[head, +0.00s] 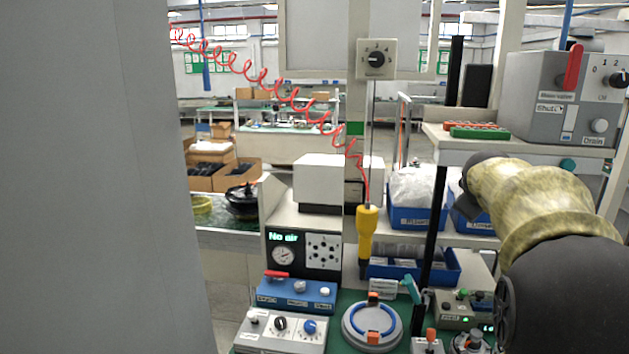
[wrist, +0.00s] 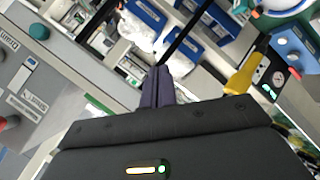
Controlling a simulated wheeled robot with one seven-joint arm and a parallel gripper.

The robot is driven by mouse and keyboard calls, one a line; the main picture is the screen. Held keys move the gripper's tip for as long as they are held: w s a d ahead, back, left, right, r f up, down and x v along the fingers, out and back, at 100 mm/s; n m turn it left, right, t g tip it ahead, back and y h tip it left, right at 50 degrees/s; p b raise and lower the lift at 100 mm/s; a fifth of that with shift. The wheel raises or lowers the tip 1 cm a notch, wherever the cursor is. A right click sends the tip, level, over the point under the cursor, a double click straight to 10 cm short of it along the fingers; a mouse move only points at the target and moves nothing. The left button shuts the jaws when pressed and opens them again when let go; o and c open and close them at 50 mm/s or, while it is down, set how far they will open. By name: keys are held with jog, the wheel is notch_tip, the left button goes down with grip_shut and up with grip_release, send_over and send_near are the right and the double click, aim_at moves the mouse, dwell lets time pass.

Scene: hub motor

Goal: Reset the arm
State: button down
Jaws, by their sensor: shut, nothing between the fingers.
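My arm shows at the right of the head view, yellowish and black, raised in front of the shelf. My gripper is not clearly seen in the head view. In the wrist view my gripper (wrist: 157,82) has its two dark fingers together, with nothing between them. The fingers point toward the shelf with blue bins (wrist: 205,28) and touch nothing that I can see.
A yellow screwdriver (head: 367,232) hangs on a red coiled hose. A grey control box (head: 560,98) stands on the right shelf near my arm. The green bench holds a round blue-ringed fixture (head: 372,326) and several control boxes. A grey panel (head: 95,180) blocks the left.

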jog(key=s+a+f+m+g+y, duration=0.2)
jog(key=s+a+f, duration=0.5)
jog(key=f, duration=0.5)
jog(key=s+a+f+m+g+y, duration=0.2)
jog(key=s+a+f+g+y, duration=0.1)
jog(key=s+a+f, duration=0.65)
jog(key=s+a+f+m+g, duration=0.2)
jog(key=s+f, duration=0.7)
jog(key=shift+a+y, duration=0.3)
jog(key=shift+a, duration=0.05)
